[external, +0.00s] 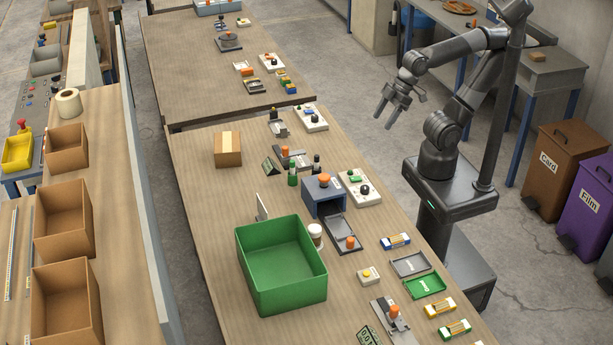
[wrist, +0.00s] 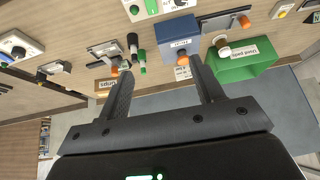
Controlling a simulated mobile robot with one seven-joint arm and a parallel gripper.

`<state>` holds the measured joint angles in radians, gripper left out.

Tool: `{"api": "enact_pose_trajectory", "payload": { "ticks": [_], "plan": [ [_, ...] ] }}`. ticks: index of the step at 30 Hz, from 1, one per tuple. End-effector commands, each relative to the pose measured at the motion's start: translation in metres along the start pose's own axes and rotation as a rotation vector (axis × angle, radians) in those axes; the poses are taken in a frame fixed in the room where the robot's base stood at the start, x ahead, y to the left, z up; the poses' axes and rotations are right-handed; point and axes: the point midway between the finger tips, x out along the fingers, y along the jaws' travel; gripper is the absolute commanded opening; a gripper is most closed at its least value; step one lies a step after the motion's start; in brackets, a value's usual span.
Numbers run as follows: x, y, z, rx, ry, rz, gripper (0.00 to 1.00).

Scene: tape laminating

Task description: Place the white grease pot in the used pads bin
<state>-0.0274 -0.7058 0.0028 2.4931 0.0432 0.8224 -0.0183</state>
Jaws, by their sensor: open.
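The white grease pot (external: 315,230), small with a dark brownish band or lid, stands on the table close against the right side of the green bin. In the wrist view it (wrist: 223,50) shows beside the green bin (wrist: 245,68), whose label reads "Used pads". In the external view this open bin (external: 283,292) looks empty, though part of its floor is hidden by its near wall. My gripper (external: 385,121) is open and empty, held beyond the table's right edge, well away from the pot. Its two fingers (wrist: 160,67) show apart in the wrist view.
Card and Film bins (external: 565,170) stand on the floor at right.

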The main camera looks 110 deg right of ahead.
Motion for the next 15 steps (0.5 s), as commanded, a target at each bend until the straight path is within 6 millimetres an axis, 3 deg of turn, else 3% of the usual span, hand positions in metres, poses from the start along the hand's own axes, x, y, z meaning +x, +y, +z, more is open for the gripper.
{"api": "enact_pose_trajectory", "payload": {
  "ticks": [3,7,15],
  "plan": [
    [-0.009,0.011,0.015,0.014,-0.029,0.037,0.56],
    [-0.011,0.015,0.019,0.018,-0.042,0.048,0.45],
    [-0.011,0.014,0.018,0.017,-0.041,0.046,0.45]
  ]
}}
